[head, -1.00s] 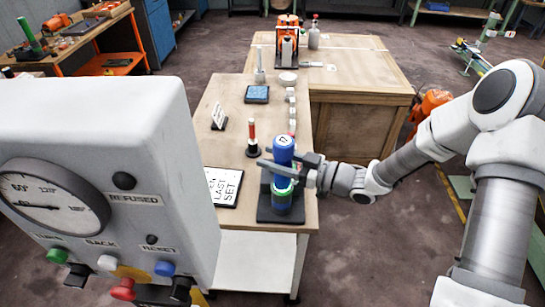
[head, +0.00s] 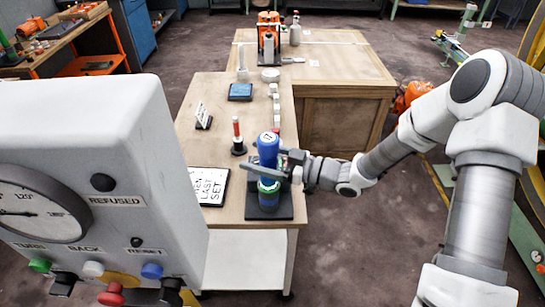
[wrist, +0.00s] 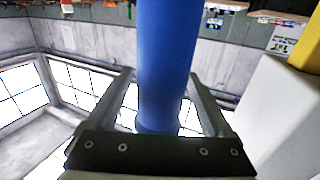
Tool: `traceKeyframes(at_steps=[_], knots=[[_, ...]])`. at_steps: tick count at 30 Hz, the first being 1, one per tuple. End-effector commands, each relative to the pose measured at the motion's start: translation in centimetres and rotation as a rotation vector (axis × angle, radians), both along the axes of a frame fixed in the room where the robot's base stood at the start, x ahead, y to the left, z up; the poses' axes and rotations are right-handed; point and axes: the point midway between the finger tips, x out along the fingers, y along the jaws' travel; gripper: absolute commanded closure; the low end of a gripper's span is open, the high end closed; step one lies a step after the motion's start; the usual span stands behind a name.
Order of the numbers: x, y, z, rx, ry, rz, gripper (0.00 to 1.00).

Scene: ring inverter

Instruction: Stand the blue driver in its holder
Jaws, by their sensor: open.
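The blue driver (head: 268,150) stands upright at the front of the workbench, with a pale marked cap on top. Below it are a green ring and a lower blue part on a dark square holder base (head: 285,212). I cannot tell how deep the driver sits in the holder. My gripper (head: 260,170) reaches in from the right, with its fingers around the driver just above the green ring. In the wrist view the blue driver (wrist: 166,55) stands between the two spread fingers (wrist: 160,90), with visible gaps on both sides. The holder is hidden there.
A large grey gauge panel (head: 90,150) fills the left foreground. A sign plate (head: 210,186) lies left of the holder, and a red-topped stand (head: 238,140) is behind it. A blue tray (head: 240,92) lies farther back. A wooden crate (head: 345,110) stands back right.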

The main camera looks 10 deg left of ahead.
Motion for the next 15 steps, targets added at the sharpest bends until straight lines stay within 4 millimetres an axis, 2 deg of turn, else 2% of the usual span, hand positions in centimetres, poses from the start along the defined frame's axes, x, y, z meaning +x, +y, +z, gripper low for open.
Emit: traceKeyframes(at_steps=[5, 8, 15], knots=[[0.0, -0.5, 0.1, 0.001, -0.001, -0.001, 0.14], [-0.1, -1.8, 0.1, 0.002, -0.002, -0.003, 0.14], [-0.8, -7.4, 0.2, 0.002, -0.002, -0.006, 0.14]])
